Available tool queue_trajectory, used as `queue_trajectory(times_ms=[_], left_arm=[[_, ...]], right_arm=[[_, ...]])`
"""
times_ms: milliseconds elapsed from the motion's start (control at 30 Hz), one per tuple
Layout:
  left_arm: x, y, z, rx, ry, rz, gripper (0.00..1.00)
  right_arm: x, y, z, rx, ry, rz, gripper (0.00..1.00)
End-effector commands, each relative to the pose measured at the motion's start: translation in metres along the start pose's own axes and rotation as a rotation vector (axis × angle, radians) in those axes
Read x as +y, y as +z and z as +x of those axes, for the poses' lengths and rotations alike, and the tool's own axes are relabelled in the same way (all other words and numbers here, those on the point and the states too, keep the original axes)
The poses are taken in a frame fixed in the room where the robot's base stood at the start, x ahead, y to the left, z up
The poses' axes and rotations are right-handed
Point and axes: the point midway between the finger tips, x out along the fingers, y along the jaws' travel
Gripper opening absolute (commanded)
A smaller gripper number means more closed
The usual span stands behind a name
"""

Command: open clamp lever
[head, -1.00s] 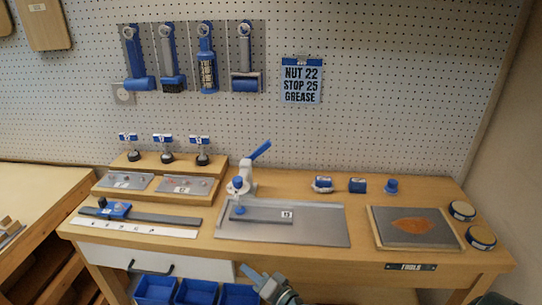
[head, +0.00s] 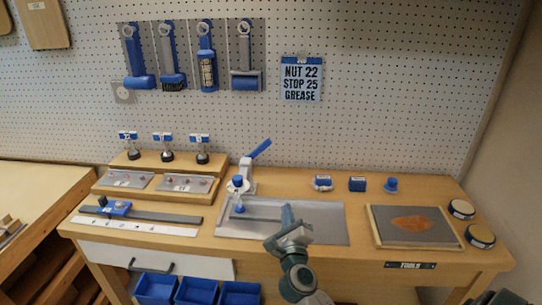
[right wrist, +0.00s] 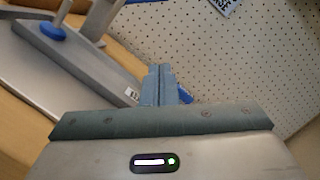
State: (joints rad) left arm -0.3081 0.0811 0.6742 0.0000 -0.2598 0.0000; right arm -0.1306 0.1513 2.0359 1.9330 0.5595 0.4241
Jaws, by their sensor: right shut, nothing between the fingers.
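The toggle clamp has a blue lever (head: 260,149) that slants up to the right from a white body (head: 246,172) at the back of a grey metal plate (head: 325,232). Its blue-tipped spindle (head: 238,203) stands over a grey bar (head: 262,214) on the plate; the spindle's blue part (right wrist: 51,31) also shows in the right wrist view. My right gripper (head: 286,212) is shut and empty above the plate, in front and to the right of the clamp, apart from the lever. It hides the bar's right end. In the right wrist view its fingers (right wrist: 158,84) are together. My left gripper is not in view.
A blue slider on a rail (head: 160,216) lies left of the plate. Small blue items (head: 357,184) stand behind it. A framed tray (head: 415,226) and two round tins (head: 480,236) are at the right. Blue bins (head: 198,291) sit below the front edge.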

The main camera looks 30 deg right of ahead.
Motion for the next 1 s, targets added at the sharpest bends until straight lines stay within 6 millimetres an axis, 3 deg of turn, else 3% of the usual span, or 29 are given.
queue_trajectory(times_ms=[333, 467, 1000], left_arm=[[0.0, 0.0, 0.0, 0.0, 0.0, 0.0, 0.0], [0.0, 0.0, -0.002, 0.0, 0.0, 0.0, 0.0], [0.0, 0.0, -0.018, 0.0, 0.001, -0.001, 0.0]], right_arm=[[0.0, 0.0, 0.001, 0.002, 0.0, 0.002, 0.0], [-0.001, 0.001, 0.01, 0.001, -0.001, 0.0, 0.0], [-0.002, 0.001, 0.121, 0.002, -0.002, 0.0, 0.0]])
